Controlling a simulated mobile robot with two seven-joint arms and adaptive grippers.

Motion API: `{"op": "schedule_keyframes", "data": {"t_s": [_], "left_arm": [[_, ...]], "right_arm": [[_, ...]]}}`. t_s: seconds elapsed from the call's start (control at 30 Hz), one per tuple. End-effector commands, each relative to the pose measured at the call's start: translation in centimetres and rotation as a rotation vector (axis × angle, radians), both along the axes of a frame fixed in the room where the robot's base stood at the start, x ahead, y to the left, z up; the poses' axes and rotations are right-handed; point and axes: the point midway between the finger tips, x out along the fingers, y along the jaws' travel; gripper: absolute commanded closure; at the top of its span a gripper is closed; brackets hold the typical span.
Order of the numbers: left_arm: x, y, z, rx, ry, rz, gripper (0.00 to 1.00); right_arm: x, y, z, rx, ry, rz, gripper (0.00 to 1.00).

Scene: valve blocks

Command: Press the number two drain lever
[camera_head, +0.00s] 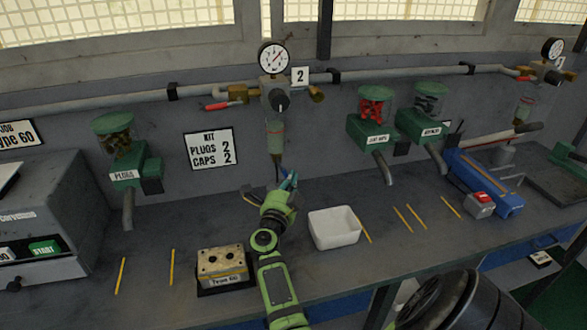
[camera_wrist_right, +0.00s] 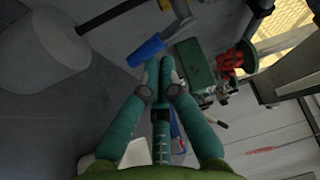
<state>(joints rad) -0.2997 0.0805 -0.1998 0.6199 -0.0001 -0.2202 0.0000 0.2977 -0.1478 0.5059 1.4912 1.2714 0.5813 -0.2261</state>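The number 2 sign (camera_head: 300,77) hangs on the wall beside a round gauge (camera_head: 273,57). Below the gauge, a greenish filter bowl (camera_head: 275,130) has a thin drain stem under it with a small blue lever (camera_head: 281,172). In the right wrist view the blue lever (camera_wrist_right: 146,50) sits at the end of a grey stem, just beyond my fingertips. My right gripper (camera_head: 290,181) is just below the lever. Its teal fingers (camera_wrist_right: 160,64) are together and nothing shows between them. Whether they touch the lever is unclear. My left gripper is not in view.
A white bin (camera_head: 334,228) and a tan valve block (camera_head: 222,266) stand on the bench near my right arm. Green dispensers for plugs (camera_head: 128,175) and caps (camera_head: 370,133) hang on the wall either side. The bench directly under the bowl is mostly clear.

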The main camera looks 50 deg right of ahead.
Motion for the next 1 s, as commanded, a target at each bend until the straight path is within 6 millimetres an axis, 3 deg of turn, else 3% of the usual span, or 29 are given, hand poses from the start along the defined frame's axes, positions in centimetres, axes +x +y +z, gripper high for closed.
{"op": "schedule_keyframes", "data": {"t_s": [1.0], "left_arm": [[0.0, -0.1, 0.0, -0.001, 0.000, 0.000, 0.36]], "right_arm": [[1.4, 0.4, -0.4, 0.000, 0.002, 0.005, 1.00]]}}
